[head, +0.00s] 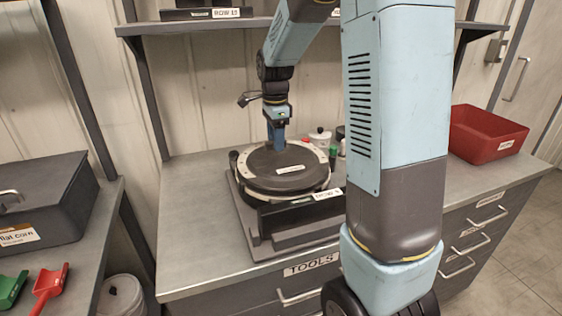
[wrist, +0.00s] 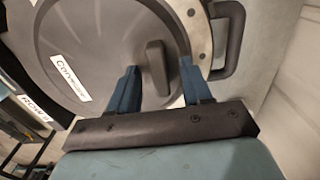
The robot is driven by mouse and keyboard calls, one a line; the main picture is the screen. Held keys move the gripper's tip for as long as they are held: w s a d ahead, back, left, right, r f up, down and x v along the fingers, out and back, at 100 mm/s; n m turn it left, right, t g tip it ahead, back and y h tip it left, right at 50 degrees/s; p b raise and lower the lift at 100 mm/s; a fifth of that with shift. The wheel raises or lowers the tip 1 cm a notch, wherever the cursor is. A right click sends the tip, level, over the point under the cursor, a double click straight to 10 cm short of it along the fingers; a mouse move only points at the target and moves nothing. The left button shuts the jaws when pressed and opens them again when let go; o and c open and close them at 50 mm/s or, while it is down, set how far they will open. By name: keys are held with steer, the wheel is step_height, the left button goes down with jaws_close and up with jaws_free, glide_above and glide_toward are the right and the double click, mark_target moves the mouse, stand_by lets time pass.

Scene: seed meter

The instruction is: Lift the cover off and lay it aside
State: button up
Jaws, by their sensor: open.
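The cover (head: 270,178) is a dark round disc with a white label, lying flat on the round seed meter (head: 235,165) on the bench. In the wrist view the cover (wrist: 105,30) has a raised dark bar-shaped grip (wrist: 156,68). The meter's pale bolted rim (wrist: 197,28) shows around the cover's edge. My gripper (head: 277,146) points down over the far part of the cover. In the wrist view my gripper (wrist: 160,72) is open, with one blue finger on each side of the bar grip. I cannot tell whether the fingers touch it.
A dark labelled box (head: 300,211) stands at the meter's front. A white-lidded jar (head: 320,138) and small bottles stand behind right. A red bin (head: 485,136) is at the bench's right. Bare bench top (head: 185,235) lies left of the meter. A shelf (head: 190,27) hangs above.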

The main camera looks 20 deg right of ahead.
steer(key=shift+c, duration=0.3)
jaws_close()
steer(key=shift+r, duration=0.1)
step_height(320, 180, up, 10)
stand_by(0.8)
